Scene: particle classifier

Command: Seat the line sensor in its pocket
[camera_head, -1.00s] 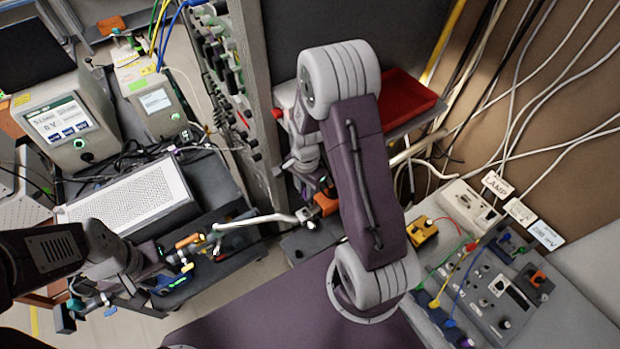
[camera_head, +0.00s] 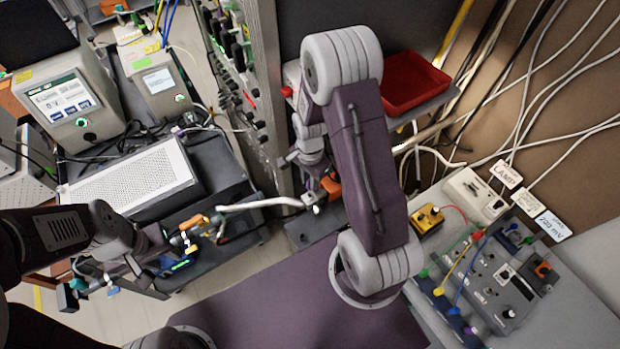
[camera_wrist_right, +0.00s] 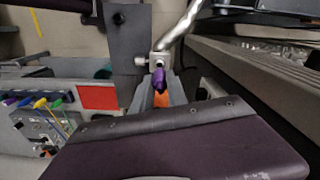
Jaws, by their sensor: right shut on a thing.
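In the right wrist view my right gripper (camera_wrist_right: 161,92) is shut on a small part with a purple tip (camera_wrist_right: 159,78) and an orange body (camera_wrist_right: 161,99), apparently the line sensor. The tip is close below a metal block (camera_wrist_right: 155,60) at the end of a bent metal tube (camera_wrist_right: 180,24). I cannot tell whether they touch, and I cannot make out the pocket. In the head view orange (camera_head: 330,187) shows beside the tube's end (camera_head: 311,198); my right arm partly hides this area. My left gripper (camera_head: 88,290) is at the lower left, its jaws unclear against clutter.
A red tray (camera_head: 412,84) stands behind my right arm. A panel with knobs and cables (camera_head: 495,285) is at the right. A dark cart (camera_head: 215,175) carries a perforated white box (camera_head: 135,185) and instruments. A grey rack (camera_head: 235,80) stands close to my right wrist.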

